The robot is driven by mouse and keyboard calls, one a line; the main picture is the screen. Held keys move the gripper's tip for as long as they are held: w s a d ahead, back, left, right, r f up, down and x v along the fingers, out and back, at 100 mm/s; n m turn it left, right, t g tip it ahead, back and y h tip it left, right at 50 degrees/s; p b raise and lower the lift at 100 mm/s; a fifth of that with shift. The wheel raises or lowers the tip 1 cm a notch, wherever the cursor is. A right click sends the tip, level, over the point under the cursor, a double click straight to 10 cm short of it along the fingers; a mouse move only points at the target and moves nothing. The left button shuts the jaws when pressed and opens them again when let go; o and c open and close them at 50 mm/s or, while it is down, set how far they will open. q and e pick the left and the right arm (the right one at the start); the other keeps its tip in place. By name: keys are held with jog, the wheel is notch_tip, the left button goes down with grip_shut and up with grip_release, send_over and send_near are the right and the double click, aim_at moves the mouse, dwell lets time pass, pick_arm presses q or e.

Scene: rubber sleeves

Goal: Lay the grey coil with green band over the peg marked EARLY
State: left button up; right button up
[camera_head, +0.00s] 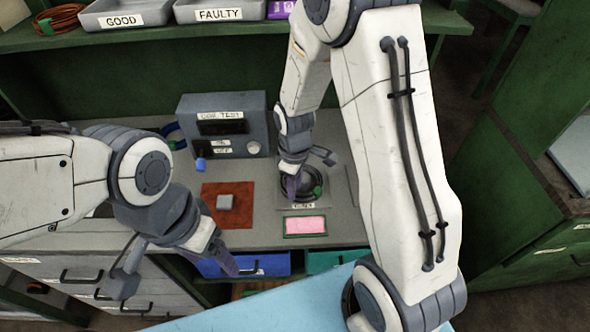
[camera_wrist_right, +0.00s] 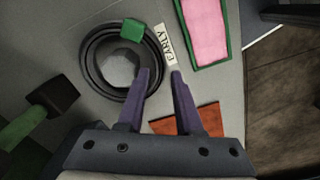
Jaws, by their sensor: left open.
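The dark grey coil (camera_wrist_right: 88,66) with its green band (camera_wrist_right: 131,32) lies around a grey round-headed peg (camera_wrist_right: 118,68) in the right wrist view. The label EARLY (camera_wrist_right: 166,45) is beside it. In the head view the coil (camera_head: 312,178) is partly hidden by my right gripper (camera_head: 291,190). Whether a finger touches the coil cannot be told. My left gripper (camera_head: 228,262) is open and empty in front of the bench edge.
A pink pad in a green frame (camera_head: 305,225) lies in front of the coil. A red-brown mat (camera_head: 213,190) with a grey block (camera_head: 225,202) is to the left. A grey test box (camera_head: 225,125) stands behind. Trays GOOD (camera_head: 125,13) and FAULTY (camera_head: 220,10) are on the shelf.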

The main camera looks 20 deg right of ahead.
notch_tip(320, 180, up, 9)
jog(key=s+a+r, duration=0.2)
jog(key=s+a, duration=0.1)
jog(key=s, duration=0.3)
jog(key=s+a+r+m, duration=0.1)
jog(key=s+a+r, duration=0.1)
jog(key=s+a, duration=0.2)
jog(key=s+a+r+m+y, duration=0.1)
jog(key=s+a+r, duration=0.1)
jog(key=s, duration=0.8)
jog(key=shift+a+r, duration=0.35)
jog(key=shift+a, duration=0.55)
